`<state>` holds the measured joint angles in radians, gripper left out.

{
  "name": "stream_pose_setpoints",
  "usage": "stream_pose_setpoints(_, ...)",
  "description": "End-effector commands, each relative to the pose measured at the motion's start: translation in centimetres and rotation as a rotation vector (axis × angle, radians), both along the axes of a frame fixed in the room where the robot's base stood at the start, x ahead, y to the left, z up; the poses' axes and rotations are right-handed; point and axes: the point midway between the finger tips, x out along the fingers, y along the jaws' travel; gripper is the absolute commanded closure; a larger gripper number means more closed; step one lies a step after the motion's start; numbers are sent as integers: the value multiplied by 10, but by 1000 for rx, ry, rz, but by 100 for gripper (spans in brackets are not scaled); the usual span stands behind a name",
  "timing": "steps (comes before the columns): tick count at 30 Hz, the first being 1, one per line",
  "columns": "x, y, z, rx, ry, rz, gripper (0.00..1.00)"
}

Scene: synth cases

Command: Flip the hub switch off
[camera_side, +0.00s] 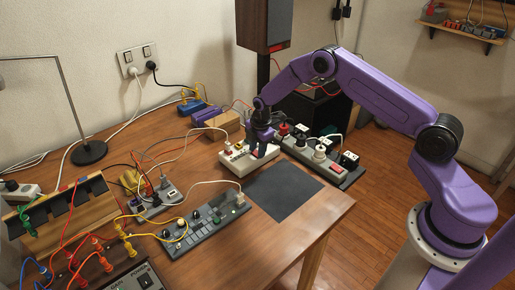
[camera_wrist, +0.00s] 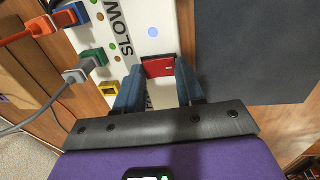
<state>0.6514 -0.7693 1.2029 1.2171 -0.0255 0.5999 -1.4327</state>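The white hub (camera_side: 236,166) lies on the wooden table under my gripper. In the wrist view the white hub (camera_wrist: 165,14) has a red rocker switch (camera_wrist: 158,67), a round blue-white light (camera_wrist: 153,32) and lettering that reads "SLOW". My gripper (camera_wrist: 159,76) is open, with one blue finger on each side of the red switch. I cannot tell whether the fingers touch it, nor which way the switch is set. In the side view my gripper (camera_side: 262,150) points down at the hub and hides part of its top.
Blue (camera_wrist: 72,14), green (camera_wrist: 93,58) and yellow (camera_wrist: 109,88) connectors line the hub's left edge in the wrist view. A dark mat (camera_side: 287,190) lies in front of the hub. A grey power strip (camera_side: 318,160) with plugs stands right, a grey panel (camera_side: 203,222) nearer.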

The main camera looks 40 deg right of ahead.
Motion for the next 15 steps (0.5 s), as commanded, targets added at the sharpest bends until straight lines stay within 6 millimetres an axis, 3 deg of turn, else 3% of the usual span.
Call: stream_pose_setpoints(15, 4, -1, 0, -2, 112, -1, 92)
